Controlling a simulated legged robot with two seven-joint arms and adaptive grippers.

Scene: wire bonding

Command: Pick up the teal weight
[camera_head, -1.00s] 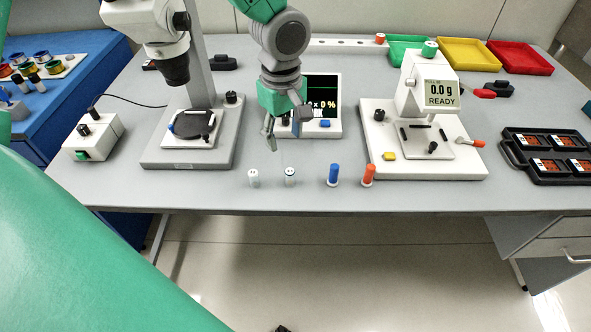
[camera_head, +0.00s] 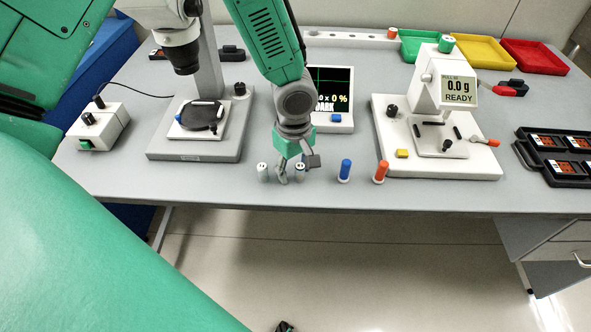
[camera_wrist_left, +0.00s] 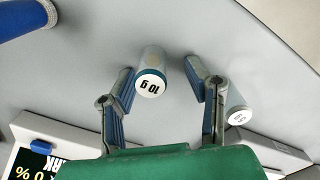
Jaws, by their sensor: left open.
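The teal weight (camera_head: 300,173) stands upright near the table's front edge, a small pale cylinder in the head view. In the left wrist view the teal weight (camera_wrist_left: 152,84) shows a white top marked 10 g and a teal rim. My left gripper (camera_head: 298,167) points down at it from above and behind, and it is open. In the wrist view the fingers of my left gripper (camera_wrist_left: 160,80) stand on either side of the weight, with a gap visible at its right. My right gripper is not in view.
A second pale weight (camera_head: 262,172) stands close by, beside one finger in the wrist view (camera_wrist_left: 238,112). A blue weight (camera_head: 345,170) and an orange weight (camera_head: 381,172) stand to the right. The microscope base (camera_head: 158,145), screen (camera_head: 346,88) and pull tester (camera_head: 488,165) stand around.

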